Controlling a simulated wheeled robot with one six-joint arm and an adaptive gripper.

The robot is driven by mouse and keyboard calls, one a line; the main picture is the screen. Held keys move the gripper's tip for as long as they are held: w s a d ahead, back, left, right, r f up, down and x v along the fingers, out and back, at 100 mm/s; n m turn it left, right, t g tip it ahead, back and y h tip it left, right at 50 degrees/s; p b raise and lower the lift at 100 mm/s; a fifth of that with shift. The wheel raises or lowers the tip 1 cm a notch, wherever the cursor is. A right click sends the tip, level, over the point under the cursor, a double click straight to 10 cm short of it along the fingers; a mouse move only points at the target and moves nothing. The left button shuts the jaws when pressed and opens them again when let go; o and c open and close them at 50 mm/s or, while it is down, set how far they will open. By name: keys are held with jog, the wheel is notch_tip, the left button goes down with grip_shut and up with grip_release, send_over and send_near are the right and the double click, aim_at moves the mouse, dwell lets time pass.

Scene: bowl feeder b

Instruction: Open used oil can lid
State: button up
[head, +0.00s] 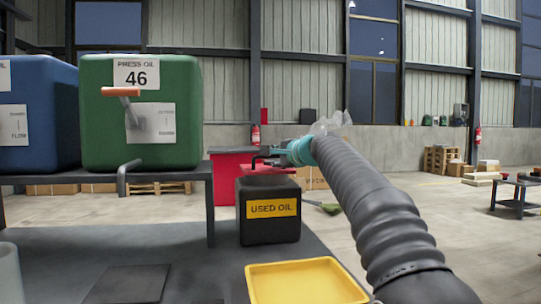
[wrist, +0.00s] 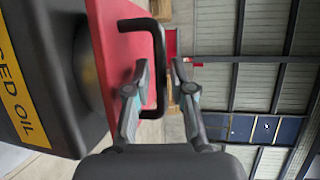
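The black used oil can (head: 269,230) with a yellow "USED OIL" label stands at the dark bench in the head view. The can also fills the left of the wrist view (wrist: 40,85), turned sideways. Its flat red lid (head: 270,171) sits over the neck; it also shows in the wrist view (wrist: 118,50). A black handle (wrist: 157,45) stands off the lid. My gripper (wrist: 163,72) is open around the handle's bar, one finger between bar and lid, the other outside. I see small gaps beside the bar. In the head view my gripper is partly hidden by the arm.
A yellow tray (head: 305,282) lies on the bench in front of the can. A green press oil tank (head: 140,90) and a blue tank (head: 38,120) stand on a raised shelf (head: 190,172) at left. A red cabinet (head: 225,178) stands behind the can.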

jog(key=shift+w+a, duration=0.15)
jog(key=shift+a, duration=0.05)
grip_shut()
